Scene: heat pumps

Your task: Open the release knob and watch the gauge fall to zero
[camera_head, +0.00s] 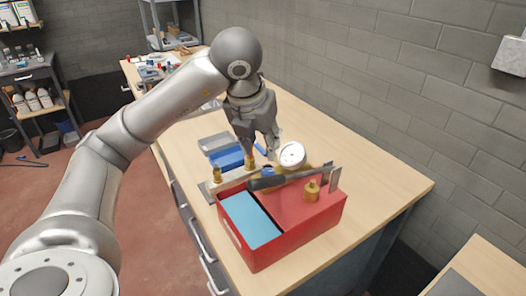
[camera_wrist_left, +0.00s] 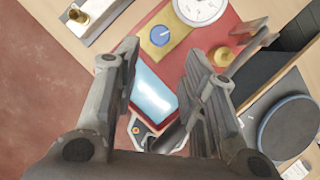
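The red hand pump box (camera_head: 300,232) stands on the wooden bench, with a light blue panel (camera_head: 250,217) in its top. A white round gauge (camera_head: 291,155) rises at its back; it also shows at the top of the left wrist view (camera_wrist_left: 200,8), but its reading is too small to tell. A blue knob (camera_wrist_left: 160,35) sits on a brass block (camera_wrist_left: 176,28) beside the gauge; in the head view the knob (camera_head: 267,170) is partly hidden. My left gripper (camera_head: 259,148) is open and empty above it, fingers pointing down, apart from the knob. My right gripper is not in view.
A dark lever handle (camera_head: 272,182) crosses the box top, near a brass fitting (camera_head: 312,190). A blue case (camera_head: 227,158) and a grey tray (camera_head: 214,142) lie behind. The bench (camera_head: 375,180) is clear to the right, up to a grey block wall (camera_head: 390,80).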

